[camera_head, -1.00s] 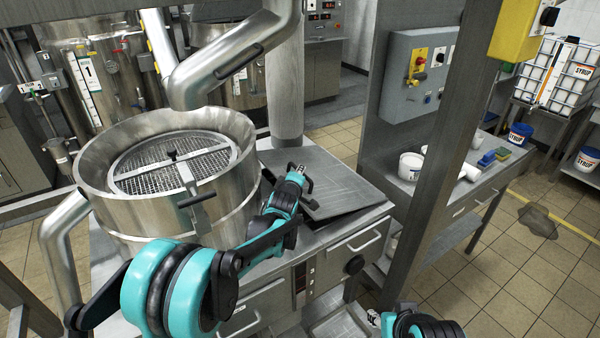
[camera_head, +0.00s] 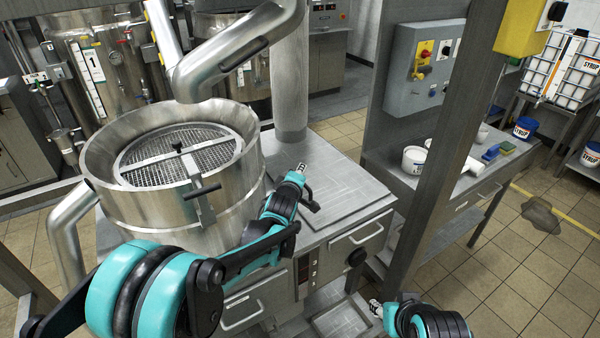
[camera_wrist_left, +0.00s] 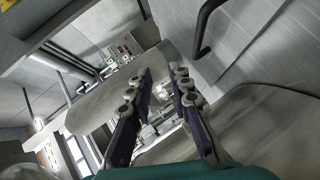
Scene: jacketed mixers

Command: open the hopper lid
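The hopper lid looks to be the flat grey metal plate (camera_head: 345,180) on top of the steel cabinet, right of the round vessel. It lies flat on the cabinet top in the head view. My left gripper (camera_head: 307,189) is at the lid's left front part, close to its surface; whether it touches is unclear. In the left wrist view my left gripper (camera_wrist_left: 160,105) has its two fingers apart with nothing between them. My right gripper (camera_head: 376,307) is low at the bottom of the head view, away from the lid, and its fingers are too small to read.
A round steel vessel (camera_head: 225,200) with a mesh grate (camera_head: 160,160) stands left of the lid. A bent pipe (camera_head: 215,65) and upright column (camera_head: 290,90) are behind. The cabinet front has a bar handle (camera_head: 357,238). A slanted post (camera_head: 440,150) stands at right.

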